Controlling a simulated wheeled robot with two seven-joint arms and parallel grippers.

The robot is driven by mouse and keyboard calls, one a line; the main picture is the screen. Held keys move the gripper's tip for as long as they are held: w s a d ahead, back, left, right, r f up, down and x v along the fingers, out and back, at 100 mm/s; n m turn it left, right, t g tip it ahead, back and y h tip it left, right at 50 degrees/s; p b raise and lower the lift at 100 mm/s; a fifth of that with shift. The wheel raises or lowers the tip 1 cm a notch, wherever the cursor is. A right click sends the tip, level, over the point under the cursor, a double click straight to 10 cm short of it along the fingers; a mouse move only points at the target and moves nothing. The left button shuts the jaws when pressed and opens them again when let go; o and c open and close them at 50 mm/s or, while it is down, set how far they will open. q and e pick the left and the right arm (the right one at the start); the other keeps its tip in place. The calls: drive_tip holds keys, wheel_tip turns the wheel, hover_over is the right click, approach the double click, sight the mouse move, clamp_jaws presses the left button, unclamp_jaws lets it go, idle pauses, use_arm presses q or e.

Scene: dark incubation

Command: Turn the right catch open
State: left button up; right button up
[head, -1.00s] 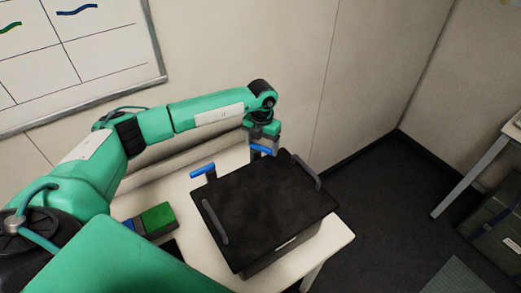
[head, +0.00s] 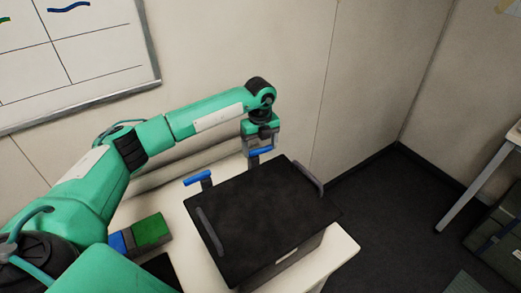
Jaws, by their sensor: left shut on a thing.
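A black box (head: 262,222) with a dark lid and grey side handles stands on a pale table. Two blue-topped catches stand at its far side. The left catch (head: 197,178) stands free, its blue bar slanting slightly up to the right. The right catch (head: 262,151) has its blue bar lying at nearly the same slant. My left gripper (head: 261,148) points down from above and is shut on the right catch; its fingertips are partly hidden by the bar. My right gripper is not in view.
A green and blue block (head: 152,230) lies on the table (head: 340,250) left of the box, beside a dark flat item. A wall with a whiteboard is close behind. Dark floor lies to the right, with another table at the right edge.

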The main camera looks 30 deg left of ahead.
use_arm(q)
drive_tip(key=shift+w+a+r+n, duration=0.1)
drive_tip(key=shift+w+a+n, duration=0.05)
drive_tip(key=shift+n, duration=0.75)
drive_tip(key=shift+b, duration=0.3)
drive_tip(key=o, duration=1)
drive_tip(key=shift+r, duration=0.5)
wheel_tip(320, 180, up, 13)
drive_tip(key=b, duration=0.4)
drive_tip(key=shift+f, duration=0.1)
